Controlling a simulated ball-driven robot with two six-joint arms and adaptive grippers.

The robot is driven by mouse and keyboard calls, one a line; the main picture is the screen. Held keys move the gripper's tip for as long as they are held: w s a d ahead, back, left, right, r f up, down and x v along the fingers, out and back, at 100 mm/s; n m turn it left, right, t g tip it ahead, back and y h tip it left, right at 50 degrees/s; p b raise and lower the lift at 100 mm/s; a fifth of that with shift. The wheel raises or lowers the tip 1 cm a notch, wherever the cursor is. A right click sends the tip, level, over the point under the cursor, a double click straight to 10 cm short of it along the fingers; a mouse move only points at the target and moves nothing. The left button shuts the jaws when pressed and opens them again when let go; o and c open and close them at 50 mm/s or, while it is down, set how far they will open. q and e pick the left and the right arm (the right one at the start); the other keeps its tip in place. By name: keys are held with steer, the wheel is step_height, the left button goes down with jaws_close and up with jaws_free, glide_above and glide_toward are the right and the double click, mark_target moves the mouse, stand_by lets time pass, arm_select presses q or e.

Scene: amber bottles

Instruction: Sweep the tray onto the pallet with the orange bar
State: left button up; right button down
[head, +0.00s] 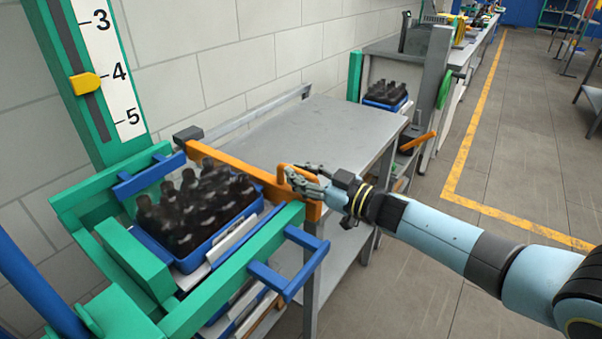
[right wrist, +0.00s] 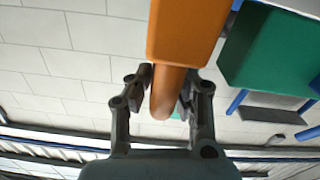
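A blue tray (head: 222,243) full of dark amber bottles (head: 190,207) sits inside the green frame (head: 245,262), on top of a stack with white sheets and further trays below. The orange bar (head: 232,168) runs along the tray's far side, between it and the grey table; it also shows in the right wrist view (right wrist: 187,30). My right gripper (head: 300,180) is at the bar's loop handle (head: 283,176). In the right wrist view the fingers (right wrist: 167,78) close on both sides of the orange handle (right wrist: 165,98). My left gripper is not in view. The pallet itself cannot be made out clearly.
The grey table (head: 310,130) behind the bar is bare. Blue handles (head: 290,265) stick out from the green frame. A numbered scale (head: 110,65) stands at left. The floor at right is open.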

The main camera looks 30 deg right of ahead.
steer(key=c, duration=1.4)
jaws_free()
steer(key=shift+s+a+f, duration=0.15)
steer(key=shift+s+a, duration=0.05)
steer(key=shift+a, duration=0.1)
steer(key=shift+o, duration=0.8)
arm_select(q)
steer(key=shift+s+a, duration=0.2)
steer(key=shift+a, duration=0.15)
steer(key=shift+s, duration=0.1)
arm_select(e)
steer(key=shift+d, duration=0.15)
steer(key=shift+s+d, duration=0.1)
steer(key=shift+s, duration=0.25)
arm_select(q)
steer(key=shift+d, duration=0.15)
arm_select(e)
steer(key=v, duration=1.1)
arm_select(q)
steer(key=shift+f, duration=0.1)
